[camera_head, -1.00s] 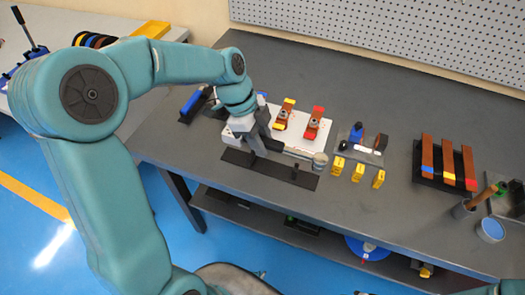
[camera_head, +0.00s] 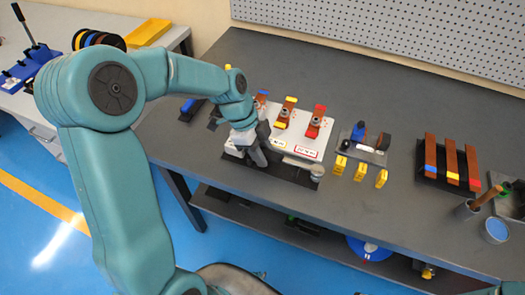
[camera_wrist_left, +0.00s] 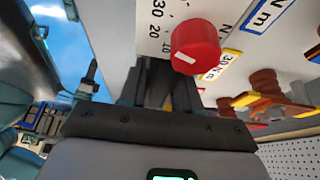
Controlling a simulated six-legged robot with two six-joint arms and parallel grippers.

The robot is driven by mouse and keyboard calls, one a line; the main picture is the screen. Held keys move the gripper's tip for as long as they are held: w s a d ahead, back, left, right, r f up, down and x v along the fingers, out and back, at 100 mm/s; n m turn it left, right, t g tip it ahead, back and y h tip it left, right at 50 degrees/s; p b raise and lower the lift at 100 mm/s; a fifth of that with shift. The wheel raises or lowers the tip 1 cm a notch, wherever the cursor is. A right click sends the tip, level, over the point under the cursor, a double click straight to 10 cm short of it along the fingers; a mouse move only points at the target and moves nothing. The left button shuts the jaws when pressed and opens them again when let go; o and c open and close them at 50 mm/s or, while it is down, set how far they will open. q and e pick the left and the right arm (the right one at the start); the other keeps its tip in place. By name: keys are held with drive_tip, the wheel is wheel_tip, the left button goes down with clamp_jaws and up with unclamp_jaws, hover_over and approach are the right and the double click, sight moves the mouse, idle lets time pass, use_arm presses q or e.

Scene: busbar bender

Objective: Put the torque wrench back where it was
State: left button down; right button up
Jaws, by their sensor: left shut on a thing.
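My left gripper (camera_head: 260,157) is shut on the torque wrench (camera_head: 300,163), at the front edge of the white board. The silver shaft and round head (camera_head: 317,171) of the wrench stick out to the right of the fingers. The rest of it is hidden by the gripper. The black rack (camera_head: 286,179) lies just under the wrench; I cannot tell whether they touch. In the left wrist view the dark fingers (camera_wrist_left: 158,85) show below a red knob (camera_wrist_left: 195,46), and the wrench is hard to make out. My right gripper is out of view.
The white board (camera_head: 318,147) with several copper-coloured pieces stands directly behind the rack. Yellow blocks (camera_head: 360,172) stand to the right, before a small grey tray (camera_head: 375,155). A black rack of bars (camera_head: 428,177) is further right. The bench's front strip is clear.

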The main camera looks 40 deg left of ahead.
use_arm(q)
drive_tip(key=shift+f, duration=0.25)
drive_tip(key=shift+r, duration=0.1)
drive_tip(key=c, duration=0.8)
unclamp_jaws()
wheel_tip(320, 180, up, 2)
drive_tip(key=shift+a+p, duration=0.1)
drive_tip(key=shift+p, duration=0.7)
drive_tip(key=v, duration=1.1)
drive_tip(key=shift+s+a, duration=0.1)
